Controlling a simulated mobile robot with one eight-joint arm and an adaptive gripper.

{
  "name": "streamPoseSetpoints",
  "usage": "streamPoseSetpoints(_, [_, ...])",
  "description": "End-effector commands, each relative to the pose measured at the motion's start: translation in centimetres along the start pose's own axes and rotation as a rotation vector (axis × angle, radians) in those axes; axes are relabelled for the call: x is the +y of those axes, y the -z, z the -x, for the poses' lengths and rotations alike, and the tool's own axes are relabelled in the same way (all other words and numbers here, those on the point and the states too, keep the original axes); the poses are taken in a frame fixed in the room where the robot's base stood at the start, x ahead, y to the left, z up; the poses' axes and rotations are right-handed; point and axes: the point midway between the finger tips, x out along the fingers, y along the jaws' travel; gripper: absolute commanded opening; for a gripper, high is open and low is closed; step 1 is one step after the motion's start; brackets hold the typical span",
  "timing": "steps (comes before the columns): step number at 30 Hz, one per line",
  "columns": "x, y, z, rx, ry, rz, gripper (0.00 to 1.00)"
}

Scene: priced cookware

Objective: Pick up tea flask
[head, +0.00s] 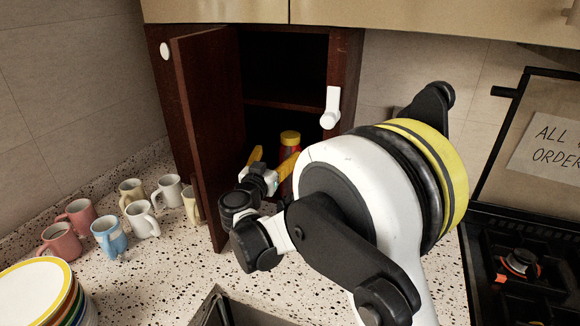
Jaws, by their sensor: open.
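The likely tea flask (290,138) is a red cylinder with a yellow top. It stands in the lower part of the dark, open cabinet (345,80). My arm hides much of its lower body. My gripper (273,160) has yellow fingers, which are open and point into the cabinet opening. The fingers are just in front of the flask, with the right finger overlapping it in the picture. I cannot tell whether they touch it.
The cabinet door (205,120) stands open on the left. Several mugs (142,218) are on the speckled counter left of it. Stacked plates (35,290) are at the lower left. A stove (515,265) is at the right, with a paper sign (550,140) behind it.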

Motion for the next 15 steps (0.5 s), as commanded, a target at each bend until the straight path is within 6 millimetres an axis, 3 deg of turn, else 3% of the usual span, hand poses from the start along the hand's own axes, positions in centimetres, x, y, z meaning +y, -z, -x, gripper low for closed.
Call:
streamPoseSetpoints(6, [0.2, -0.2, -3.6, -0.001, -0.005, 0.001, 0.81])
streamPoseSetpoints(15, [0.7, -0.2, -7.5, -0.002, -0.004, 0.001, 0.81])
